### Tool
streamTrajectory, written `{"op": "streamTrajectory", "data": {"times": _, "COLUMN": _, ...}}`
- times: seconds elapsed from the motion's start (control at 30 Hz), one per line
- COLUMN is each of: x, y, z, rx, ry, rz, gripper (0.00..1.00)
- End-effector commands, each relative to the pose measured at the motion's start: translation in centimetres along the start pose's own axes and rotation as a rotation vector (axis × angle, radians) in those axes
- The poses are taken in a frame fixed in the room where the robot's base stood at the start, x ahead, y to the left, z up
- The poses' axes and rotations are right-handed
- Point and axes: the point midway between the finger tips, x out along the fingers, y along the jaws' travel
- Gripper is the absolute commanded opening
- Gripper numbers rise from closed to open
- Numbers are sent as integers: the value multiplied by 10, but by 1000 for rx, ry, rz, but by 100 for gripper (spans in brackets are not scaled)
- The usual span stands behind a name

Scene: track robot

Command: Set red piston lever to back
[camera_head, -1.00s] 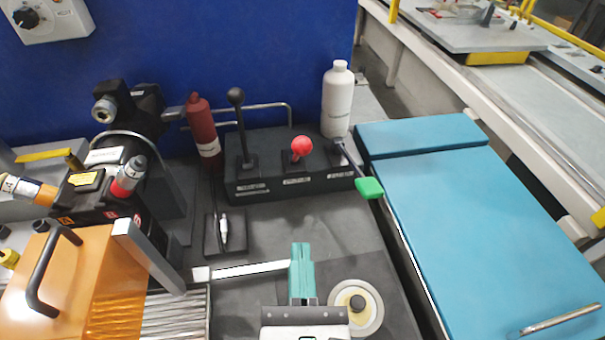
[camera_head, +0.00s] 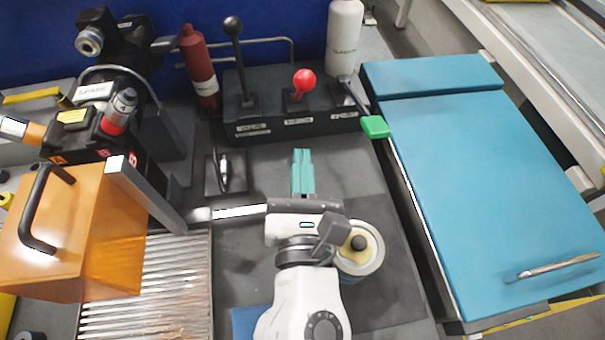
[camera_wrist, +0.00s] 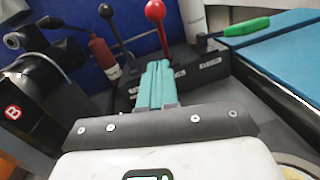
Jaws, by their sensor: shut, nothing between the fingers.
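The red piston lever (camera_head: 304,84) is a short stalk with a red ball knob, in the middle of the black lever box (camera_head: 290,124). It also shows in the wrist view (camera_wrist: 156,14), beyond my fingertips. The box carries a taller black-knobbed lever (camera_head: 234,58) to its left and a green-handled lever (camera_head: 374,127) to its right. My gripper (camera_head: 303,156) has teal fingers that are shut and empty. It is in front of the box, below the red lever in the picture and apart from it. The wrist view shows the closed fingers (camera_wrist: 155,68) pointing toward the box.
A white bottle (camera_head: 343,38) stands behind the box at right, and a red bottle (camera_head: 199,62) behind it at left. A teal-lidded case (camera_head: 470,180) fills the right side. An orange box (camera_head: 95,235) stands at left. The dark bench before the lever box is mostly clear.

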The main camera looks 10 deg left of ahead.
Motion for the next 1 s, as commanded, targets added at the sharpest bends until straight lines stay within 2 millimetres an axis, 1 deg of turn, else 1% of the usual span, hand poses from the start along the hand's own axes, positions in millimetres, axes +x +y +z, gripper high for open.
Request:
{"op": "streamTrajectory", "data": {"times": 0.03, "x": 11, "y": 0, "z": 2, "rx": 0, "ry": -2, "rz": -2, "gripper": 0}}
{"op": "streamTrajectory", "data": {"times": 0.1, "x": 25, "y": 0, "z": 2, "rx": 1, "ry": -2, "rz": -3, "gripper": 0}}
{"op": "streamTrajectory", "data": {"times": 0.27, "x": 55, "y": 0, "z": 2, "rx": 0, "ry": -1, "rz": -3, "gripper": 0}}
{"op": "streamTrajectory", "data": {"times": 0.3, "x": 59, "y": 0, "z": 11, "rx": 2, "ry": -3, "rz": -1, "gripper": 0}}
{"op": "streamTrajectory", "data": {"times": 0.4, "x": 68, "y": 0, "z": 20, "rx": 2, "ry": -2, "rz": -1, "gripper": 0}}
{"op": "streamTrajectory", "data": {"times": 0.6, "x": 78, "y": 0, "z": 28, "rx": 1, "ry": 1, "rz": -1, "gripper": 0}}
{"op": "streamTrajectory", "data": {"times": 1.0, "x": 79, "y": 0, "z": 28, "rx": 0, "ry": 1, "rz": -1, "gripper": 0}}
